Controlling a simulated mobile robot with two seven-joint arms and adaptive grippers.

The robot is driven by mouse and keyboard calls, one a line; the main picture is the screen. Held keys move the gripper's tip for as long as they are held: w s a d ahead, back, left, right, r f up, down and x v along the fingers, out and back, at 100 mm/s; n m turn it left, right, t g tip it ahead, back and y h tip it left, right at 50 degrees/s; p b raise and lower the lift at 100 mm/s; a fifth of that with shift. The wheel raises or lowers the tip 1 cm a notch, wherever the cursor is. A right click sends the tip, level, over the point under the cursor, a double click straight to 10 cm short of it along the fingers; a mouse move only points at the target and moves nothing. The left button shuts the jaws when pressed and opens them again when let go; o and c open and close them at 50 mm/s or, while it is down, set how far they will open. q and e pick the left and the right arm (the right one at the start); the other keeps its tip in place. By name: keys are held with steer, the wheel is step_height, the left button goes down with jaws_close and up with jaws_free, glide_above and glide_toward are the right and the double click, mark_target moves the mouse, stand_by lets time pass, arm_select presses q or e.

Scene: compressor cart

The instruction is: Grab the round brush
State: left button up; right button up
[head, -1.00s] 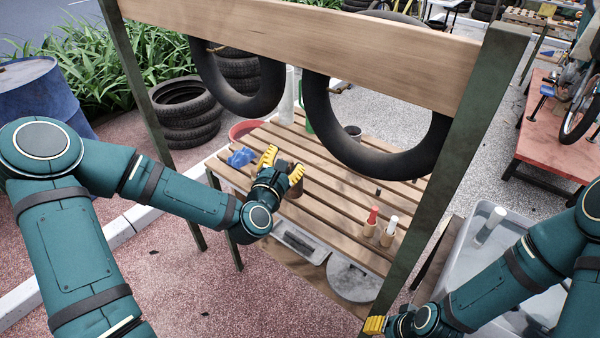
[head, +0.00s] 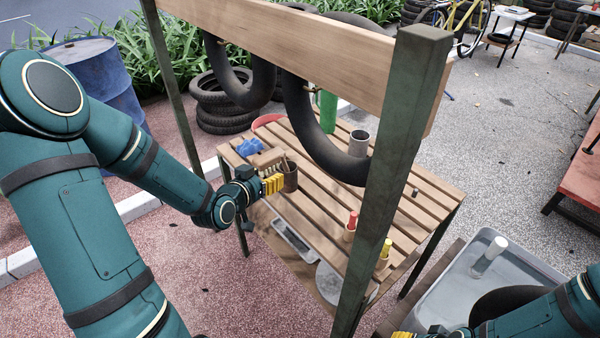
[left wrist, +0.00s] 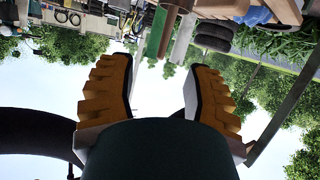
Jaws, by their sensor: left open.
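A wooden-backed brush (head: 266,158) with pale bristles lies on the slatted table, just behind my left gripper. I cannot tell whether it is the round brush. A brown cup (head: 289,177) with thin sticks in it stands right beside the fingertips. My left gripper (head: 273,184) is open, with its yellow fingers by the cup. In the left wrist view the two fingers (left wrist: 158,85) are spread with nothing between them. Only the yellow tip of my right gripper (head: 404,334) shows at the bottom edge, so its jaws cannot be judged.
The slatted table (head: 425,205) also holds a blue cloth (head: 249,147), a green bottle (head: 327,110), a grey cup (head: 358,143) and small red- and yellow-topped containers. A green post (head: 385,180) and hanging tyres (head: 312,125) stand in front. A grey water tub (head: 455,290) is at right.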

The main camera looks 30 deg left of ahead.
mark_target(285, 169)
arm_select(q)
steer(key=w+f, duration=0.1)
steer(key=w, duration=0.3)
steer(key=w+a+f+m+b, duration=0.1)
steer(key=w+f, duration=0.1)
steer(key=w, duration=0.2)
steer(key=w+f+m+b, duration=0.1)
steer(key=w+f, duration=0.1)
steer(key=w, duration=0.2)
steer(key=shift+a+f, duration=0.2)
steer(key=shift+f, duration=0.05)
arm_select(e)
steer(key=shift+w+d+f, duration=0.2)
steer(key=shift+d+f, duration=0.05)
steer(key=shift+f, duration=0.25)
steer(key=shift+w+d+f, duration=0.15)
steer(key=shift+d+f, duration=0.1)
steer(key=shift+f, duration=0.2)
arm_select(q)
steer(key=shift+c, duration=0.4)
jaws_close()
